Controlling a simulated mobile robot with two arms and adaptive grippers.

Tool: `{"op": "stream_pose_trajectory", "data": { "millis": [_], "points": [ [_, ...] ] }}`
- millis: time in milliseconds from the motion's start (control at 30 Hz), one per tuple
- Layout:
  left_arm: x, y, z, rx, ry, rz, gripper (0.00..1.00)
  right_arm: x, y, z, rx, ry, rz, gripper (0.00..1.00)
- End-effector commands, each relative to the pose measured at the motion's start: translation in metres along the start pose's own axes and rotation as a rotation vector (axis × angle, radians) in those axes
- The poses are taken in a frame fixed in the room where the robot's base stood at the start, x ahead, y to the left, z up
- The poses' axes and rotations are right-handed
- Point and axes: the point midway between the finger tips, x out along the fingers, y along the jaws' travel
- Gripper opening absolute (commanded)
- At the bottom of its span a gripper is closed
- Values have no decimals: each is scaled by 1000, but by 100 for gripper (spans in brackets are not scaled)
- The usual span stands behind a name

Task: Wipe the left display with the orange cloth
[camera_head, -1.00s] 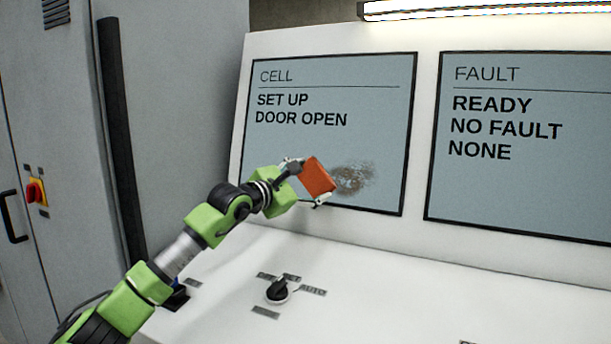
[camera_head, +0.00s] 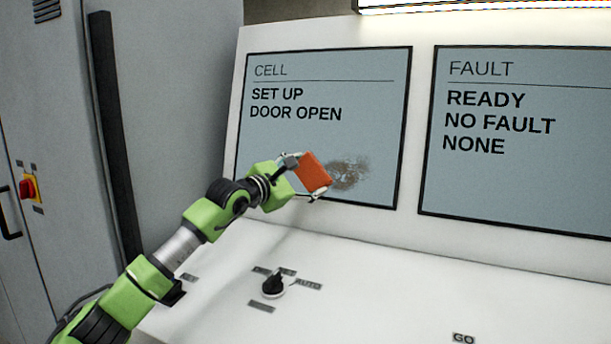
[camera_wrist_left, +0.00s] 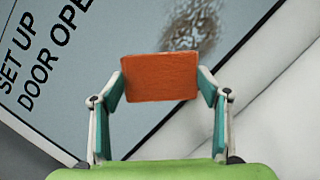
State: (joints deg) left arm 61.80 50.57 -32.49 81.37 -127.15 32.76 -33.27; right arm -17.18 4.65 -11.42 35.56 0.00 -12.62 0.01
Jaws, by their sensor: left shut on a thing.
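The left display (camera_head: 320,130) reads CELL, SET UP, DOOR OPEN. A brown smudge (camera_head: 349,174) marks its lower right part; it also shows in the left wrist view (camera_wrist_left: 193,25), just beyond the cloth. My left gripper (camera_head: 304,178) is shut on the orange cloth (camera_head: 314,172), a folded block held between both fingers in the left wrist view (camera_wrist_left: 160,77). The cloth is just left of the smudge and overlaps its left edge in the head view. Whether the cloth touches the screen I cannot tell. My right gripper is not in view.
The right display (camera_head: 520,140) reads FAULT, READY, NO FAULT, NONE. A black rotary knob (camera_head: 273,284) stands on the white sloping console (camera_head: 390,290) below. A grey cabinet (camera_head: 170,110) with a red switch (camera_head: 28,188) is at the left.

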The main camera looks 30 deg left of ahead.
Motion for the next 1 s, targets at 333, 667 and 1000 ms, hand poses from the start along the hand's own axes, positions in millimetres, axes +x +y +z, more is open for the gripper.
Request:
{"op": "stream_pose_trajectory", "data": {
  "millis": [333, 667, 1000],
  "points": [
    [7, 0, -1, 0, -1, -1, 52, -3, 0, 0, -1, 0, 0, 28],
    [13, 0, -4, 0, 0, 0, 52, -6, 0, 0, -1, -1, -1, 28],
    [17, -13, 6, 1, -5, -1, 52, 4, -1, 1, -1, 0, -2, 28]
  ]
}}
